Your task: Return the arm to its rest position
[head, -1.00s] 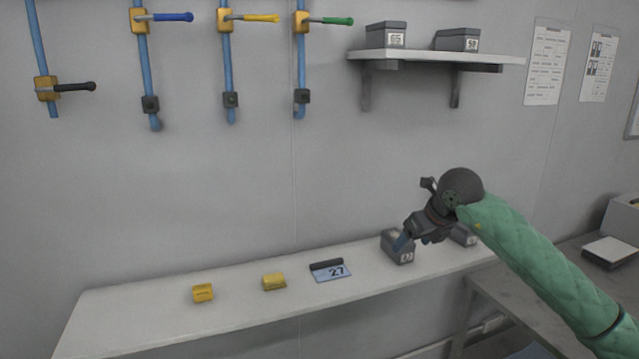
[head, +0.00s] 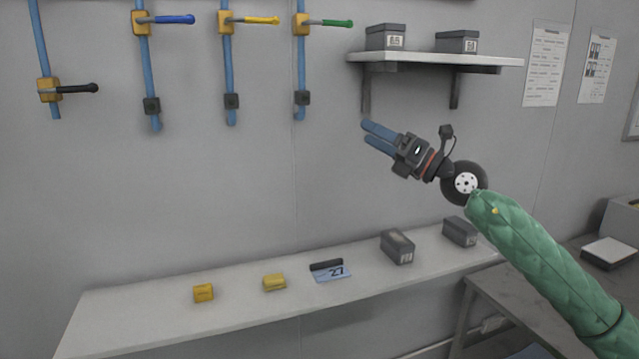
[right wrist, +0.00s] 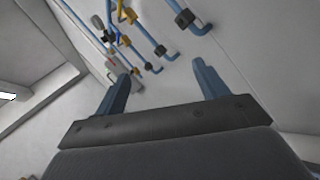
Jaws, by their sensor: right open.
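My right arm (head: 545,255), in a green quilted sleeve, comes in from the lower right of the head view. Its gripper (head: 366,132) is raised in front of the wall, above the white bench and below the wall shelf. Its blue fingers point to the upper left. In the right wrist view the two blue fingers (right wrist: 160,88) stand apart with nothing between them. The gripper touches nothing that I can see. My left gripper does not show.
A white bench (head: 150,325) bears two dark boxes (head: 397,247) (head: 460,231), two yellow blocks (head: 203,292) (head: 274,282) and a card marked 27 (head: 331,272). A shelf (head: 440,59) holds two boxes. Blue pipes with coloured valve handles (head: 165,19) hang on the wall. A grey table (head: 525,300) stands right.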

